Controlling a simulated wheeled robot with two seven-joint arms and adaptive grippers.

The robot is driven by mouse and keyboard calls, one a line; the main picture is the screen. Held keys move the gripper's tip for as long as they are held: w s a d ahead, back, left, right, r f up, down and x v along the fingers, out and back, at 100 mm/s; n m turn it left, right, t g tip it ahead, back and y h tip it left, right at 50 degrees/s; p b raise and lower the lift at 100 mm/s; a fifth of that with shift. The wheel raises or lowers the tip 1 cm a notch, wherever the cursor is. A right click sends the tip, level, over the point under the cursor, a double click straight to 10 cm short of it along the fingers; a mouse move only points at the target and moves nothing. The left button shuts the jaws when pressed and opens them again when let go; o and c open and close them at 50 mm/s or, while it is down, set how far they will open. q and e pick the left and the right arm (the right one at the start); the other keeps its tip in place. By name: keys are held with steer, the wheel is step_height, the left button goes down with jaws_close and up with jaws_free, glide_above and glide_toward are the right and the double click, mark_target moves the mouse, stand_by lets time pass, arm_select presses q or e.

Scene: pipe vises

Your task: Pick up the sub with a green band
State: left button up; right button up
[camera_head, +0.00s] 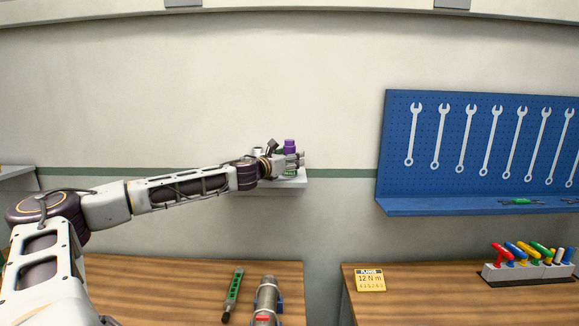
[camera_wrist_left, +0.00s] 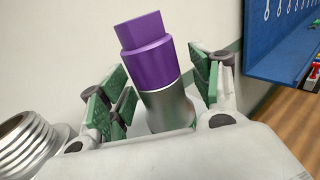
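My left gripper (camera_head: 296,160) is at the small wall shelf (camera_head: 292,182). In the wrist view it (camera_wrist_left: 163,98) is open, with green-padded fingers on both sides of a steel sub with a purple top (camera_wrist_left: 150,47). Narrow gaps show between the pads and its body. The purple top also shows in the head view (camera_head: 290,146). A threaded steel piece (camera_wrist_left: 25,142) stands left of the fingers. A small green patch (camera_head: 290,173) shows below the gripper; I cannot tell what it belongs to. No green band is clear on either steel piece. My right gripper is not in view.
The right bench holds a yellow sign (camera_head: 370,281) and a rack of coloured-handled tools (camera_head: 528,270). A blue wrench board (camera_head: 475,150) hangs right of the shelf.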

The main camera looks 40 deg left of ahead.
arm_select(q)
steer(key=c, duration=0.9)
steer(key=shift+r, duration=0.1)
steer(key=c, duration=0.4)
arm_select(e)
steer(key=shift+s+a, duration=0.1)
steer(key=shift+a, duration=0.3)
arm_select(q)
steer(key=shift+r, duration=0.1)
steer(key=shift+c, duration=0.2)
steer(key=shift+r+p, duration=0.3)
steer(key=shift+r, duration=0.35)
jaws_close()
step_height(320, 180, up, 5)
steer(key=shift+f+p, duration=0.2)
steer(key=shift+p, duration=0.25)
steer(key=shift+r, duration=1.95)
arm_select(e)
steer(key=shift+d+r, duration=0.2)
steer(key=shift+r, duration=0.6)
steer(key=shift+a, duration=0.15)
